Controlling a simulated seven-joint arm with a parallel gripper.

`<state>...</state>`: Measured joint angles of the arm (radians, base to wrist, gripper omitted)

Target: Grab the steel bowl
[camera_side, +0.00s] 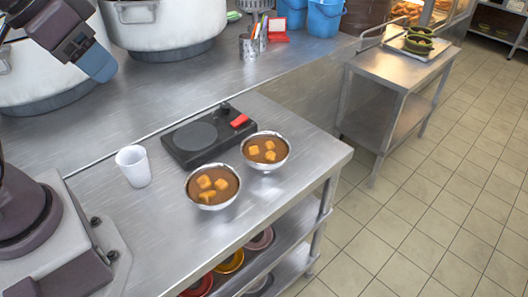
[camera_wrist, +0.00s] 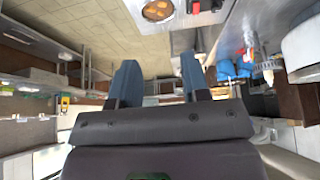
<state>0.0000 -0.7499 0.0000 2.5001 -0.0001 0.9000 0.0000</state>
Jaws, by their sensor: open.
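Two steel bowls, both filled with brown liquid and orange chunks, stand upright on the steel counter (camera_side: 165,215) in the side view. One bowl (camera_side: 212,187) is nearer the camera; the other bowl (camera_side: 265,150) is behind it to the right. My gripper (camera_wrist: 157,68) is open and empty in the wrist view, with its two blue fingers apart. A bowl (camera_wrist: 158,11) shows beyond the fingers at the top edge, partly cut off; I cannot tell which of the two it is. In the side view my gripper (camera_side: 98,64) is at upper left, well away from both bowls.
A black scale-like device (camera_side: 200,138) with a round plate and red part sits behind the bowls. A white cup (camera_side: 133,166) stands to the left. Large stockpots (camera_side: 160,25) stand at the back. Counter space is clear in front of the cup and right of the rear bowl.

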